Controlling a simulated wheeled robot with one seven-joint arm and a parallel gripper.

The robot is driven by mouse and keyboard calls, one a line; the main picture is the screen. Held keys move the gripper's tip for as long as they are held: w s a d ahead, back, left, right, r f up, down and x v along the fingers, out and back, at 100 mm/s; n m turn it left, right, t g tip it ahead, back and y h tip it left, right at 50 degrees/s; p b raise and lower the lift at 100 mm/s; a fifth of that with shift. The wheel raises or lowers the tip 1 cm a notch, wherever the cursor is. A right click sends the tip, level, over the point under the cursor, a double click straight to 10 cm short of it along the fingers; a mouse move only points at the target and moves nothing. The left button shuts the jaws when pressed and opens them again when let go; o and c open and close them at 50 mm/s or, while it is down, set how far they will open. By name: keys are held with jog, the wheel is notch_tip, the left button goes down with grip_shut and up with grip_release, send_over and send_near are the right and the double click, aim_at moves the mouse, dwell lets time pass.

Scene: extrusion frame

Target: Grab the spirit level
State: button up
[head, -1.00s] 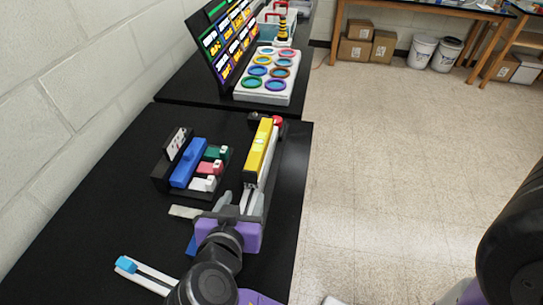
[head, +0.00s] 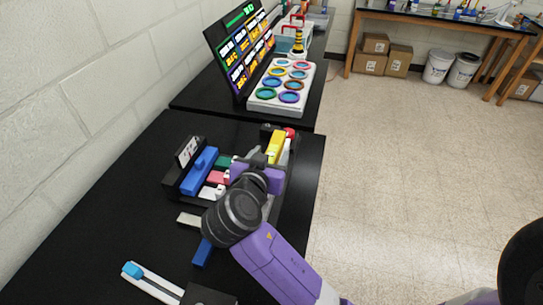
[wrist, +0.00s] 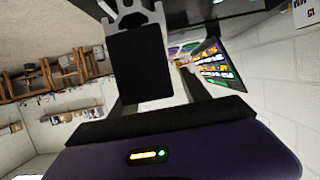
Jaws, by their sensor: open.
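The spirit level (head: 277,146) is a yellow bar lying lengthwise along a light rail on the black bench, near its right edge, in the head view. Its far part shows. Its near part is hidden behind my gripper (head: 260,157), which is over that near end with its jaws open. Whether the fingers touch or straddle the level is hidden. In the wrist view the purple gripper body and dark finger parts fill the middle, and I cannot make out the level there.
A rack (head: 198,172) with blue, green, red and white blocks stands just left of the gripper. A red knob (head: 289,132) is at the rail's far end. A tray of coloured rings (head: 283,82) and a dark display board (head: 238,50) stand farther back. Open floor lies right.

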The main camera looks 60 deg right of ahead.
jog(key=shift+w+d+f, duration=0.2)
jog(key=shift+d+f, duration=0.05)
jog(key=shift+d, duration=0.25)
grip_shut()
jog(key=shift+r, duration=0.1)
